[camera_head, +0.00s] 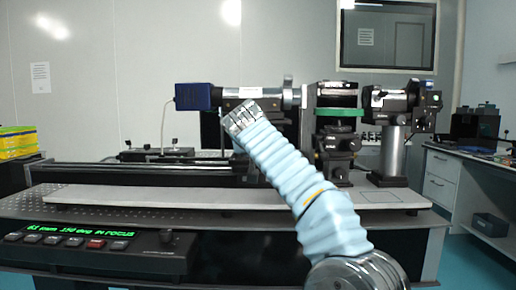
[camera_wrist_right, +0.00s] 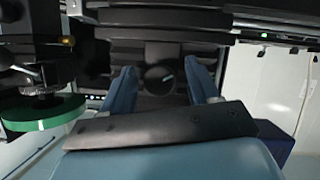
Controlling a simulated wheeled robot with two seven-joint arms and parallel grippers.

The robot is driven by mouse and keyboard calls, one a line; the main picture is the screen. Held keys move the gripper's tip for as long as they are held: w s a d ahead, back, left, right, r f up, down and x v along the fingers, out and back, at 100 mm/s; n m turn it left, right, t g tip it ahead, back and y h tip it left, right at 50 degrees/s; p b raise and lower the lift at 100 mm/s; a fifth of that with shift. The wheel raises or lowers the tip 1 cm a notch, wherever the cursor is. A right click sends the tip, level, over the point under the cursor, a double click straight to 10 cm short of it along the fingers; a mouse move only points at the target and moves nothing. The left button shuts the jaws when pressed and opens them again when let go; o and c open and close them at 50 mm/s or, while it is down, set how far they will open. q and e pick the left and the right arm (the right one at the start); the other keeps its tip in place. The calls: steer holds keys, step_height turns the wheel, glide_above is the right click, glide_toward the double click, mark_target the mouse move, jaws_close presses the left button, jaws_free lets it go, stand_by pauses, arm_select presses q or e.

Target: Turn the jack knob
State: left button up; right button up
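In the right wrist view, a round black knob (camera_wrist_right: 160,78) with a small pale mark on its face sits on a dark ribbed mount. My right gripper (camera_wrist_right: 162,80) has its two blue fingers spread, one on each side of the knob. Dark gaps show between the knob and both fingers, so I see no contact. How deep the fingers reach along the knob is hard to tell. In the head view, my right arm reaches up to the optical bench, and its gripper and the knob are hidden there. My left gripper is in neither view.
A green ring mount (camera_head: 338,112) stands right of my wrist; a green disc (camera_wrist_right: 45,115) shows in the wrist view. A blue-ended cylinder (camera_head: 193,97) lies above the bench. A control panel (camera_head: 95,250) reads "IN FOCUS" at the front left. A white board (camera_head: 130,197) lies bare.

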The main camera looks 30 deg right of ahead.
steer(key=shift+r, duration=0.1)
steer(key=b+v, duration=0.1)
steer(key=v, duration=1.2)
steer(key=shift+s+a+b, duration=0.15)
steer(key=shift+s+b, duration=0.2)
